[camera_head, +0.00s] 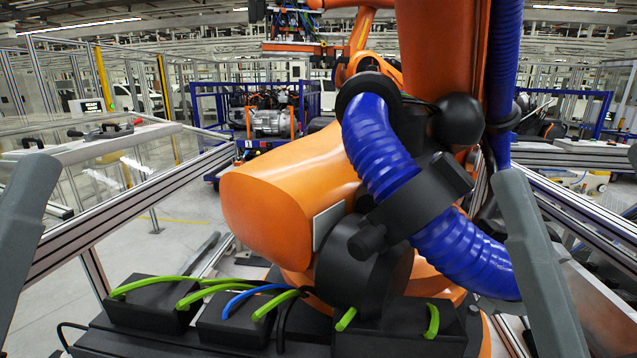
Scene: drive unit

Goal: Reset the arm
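Neither my left nor my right gripper can be made out in the head view. Two plain grey bars, which look like parts of my own arms, come in at the left and right edges. No fingertips show on them, and nothing is seen held. A large orange jointed arm (285,195) with a thick ribbed blue hose (385,155) fills the middle, very close. The drive unit (272,121), a silver and dark assembly, sits in a blue-framed cart farther back, partly hidden behind the orange arm.
Black boxes with green and blue cables (152,302) stand at the bottom front. An aluminium rail frame (130,195) runs along the left, and another rail (590,215) along the right. A yellow post (104,80) and fencing stand behind. Open grey floor shows at left.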

